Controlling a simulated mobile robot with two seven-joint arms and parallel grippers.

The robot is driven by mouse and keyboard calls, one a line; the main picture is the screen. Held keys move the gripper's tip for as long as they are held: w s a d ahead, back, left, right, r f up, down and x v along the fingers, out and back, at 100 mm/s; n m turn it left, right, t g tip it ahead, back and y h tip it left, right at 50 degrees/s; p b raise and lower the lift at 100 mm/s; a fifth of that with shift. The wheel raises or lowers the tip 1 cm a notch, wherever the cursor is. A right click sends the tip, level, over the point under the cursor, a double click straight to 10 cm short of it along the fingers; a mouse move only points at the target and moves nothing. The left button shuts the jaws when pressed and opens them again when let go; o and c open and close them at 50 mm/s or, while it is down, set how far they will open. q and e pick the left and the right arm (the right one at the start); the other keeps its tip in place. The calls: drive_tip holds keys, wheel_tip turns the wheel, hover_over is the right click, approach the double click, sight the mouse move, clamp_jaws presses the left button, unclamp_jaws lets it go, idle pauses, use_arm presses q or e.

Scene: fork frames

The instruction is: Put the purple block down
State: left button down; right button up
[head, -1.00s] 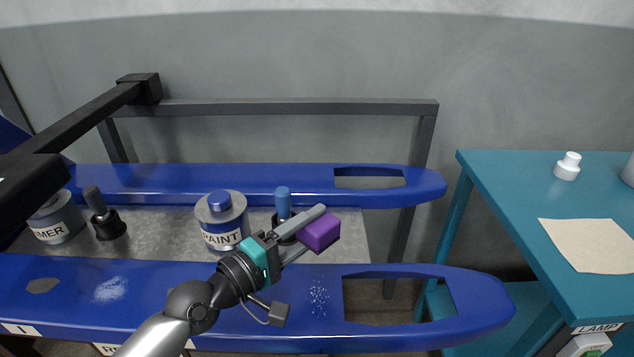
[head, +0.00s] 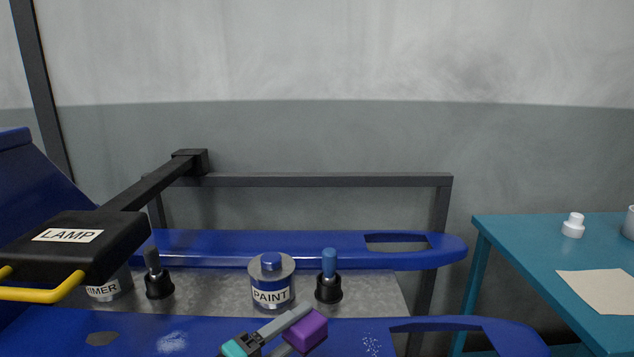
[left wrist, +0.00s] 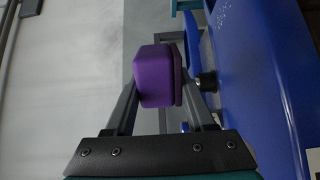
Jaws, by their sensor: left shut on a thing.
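The purple block (head: 307,332) is held at the tips of my left gripper (head: 293,327), low in the middle of the head view. The gripper is shut on it. In the left wrist view the purple block (left wrist: 158,76) sits between the two grey fingers of the gripper (left wrist: 162,92). In the head view the block appears over the near blue panel (head: 365,335); its height above the panel is hard to tell. My right gripper does not show.
A paint can (head: 271,283) and a blue-topped black bottle (head: 329,279) stand on the grey surface behind the block. A lamp (head: 75,245) with yellow handles hangs at left. A teal table (head: 520,250) at right holds a beige sheet (head: 600,290) and a white bottle (head: 573,226).

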use_arm(q)
drive_tip(key=shift+a, duration=0.25)
drive_tip(key=shift+w+a+f, duration=0.1)
drive_tip(key=shift+a+f, duration=0.05)
drive_tip(key=shift+f, duration=0.2)
drive_tip(key=shift+s+a+f+n+t+y, duration=0.15)
drive_tip(key=shift+s+a+y, duration=0.1)
drive_tip(key=shift+s, duration=0.2)
drive_tip(key=shift+s+a+f+n+t+y, duration=0.1)
drive_tip(key=shift+s+a+n+t+y, duration=0.1)
drive_tip(key=shift+s, duration=0.2)
drive_tip(key=s+a+r+n+t+y, duration=0.3)
drive_tip(key=s+a+n+t+y, duration=0.1)
drive_tip(key=s+a+n+y, duration=0.4)
drive_tip(key=s+a+y, duration=0.2)
drive_tip(key=s+y, duration=0.1)
drive_tip(key=y, duration=0.1)
drive_tip(key=shift+a, duration=0.25)
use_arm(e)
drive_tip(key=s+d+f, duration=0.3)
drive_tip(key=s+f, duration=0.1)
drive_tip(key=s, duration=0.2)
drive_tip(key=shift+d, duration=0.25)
